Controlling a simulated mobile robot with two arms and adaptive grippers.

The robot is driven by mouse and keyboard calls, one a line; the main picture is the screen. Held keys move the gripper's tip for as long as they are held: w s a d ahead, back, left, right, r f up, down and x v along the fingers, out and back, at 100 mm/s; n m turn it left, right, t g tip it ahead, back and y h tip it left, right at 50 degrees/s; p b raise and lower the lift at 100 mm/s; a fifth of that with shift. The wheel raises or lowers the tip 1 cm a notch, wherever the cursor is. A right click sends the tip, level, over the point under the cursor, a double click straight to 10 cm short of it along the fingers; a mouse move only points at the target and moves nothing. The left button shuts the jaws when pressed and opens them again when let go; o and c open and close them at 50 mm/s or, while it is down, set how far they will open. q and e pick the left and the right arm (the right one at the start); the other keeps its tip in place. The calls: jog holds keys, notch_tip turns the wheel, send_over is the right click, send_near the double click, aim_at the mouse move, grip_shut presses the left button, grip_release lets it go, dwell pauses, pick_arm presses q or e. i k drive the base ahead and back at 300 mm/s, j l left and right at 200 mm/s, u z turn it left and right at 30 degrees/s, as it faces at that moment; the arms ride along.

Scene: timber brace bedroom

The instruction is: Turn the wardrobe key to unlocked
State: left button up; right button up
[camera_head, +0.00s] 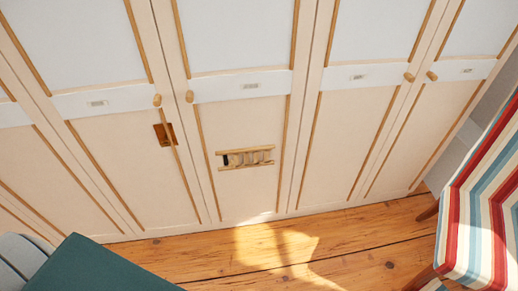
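The wardrobe (128,165) fills most of the head view, with several tall doors with white upper panels, beige lower panels and wooden trim. A small copper-brown plate (161,135) sits below the round knob (157,100) of one left-hand door. It may be the lock plate, but a key and its turn are too small to tell. On the door to its right is a pale wooden frame with short bars (264,156) and a dark piece at its left end. The doors look shut. Neither of my grippers is in view.
The plank floor (345,235) is clear in front of the wardrobe, with a sunlit patch. A striped red, white and blue seat (480,225) stands at the right. A dark teal flat surface (95,265) with grey parts beside it fills the lower left corner.

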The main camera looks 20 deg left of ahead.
aim_at(166, 139)
jog(key=u, duration=1.5)
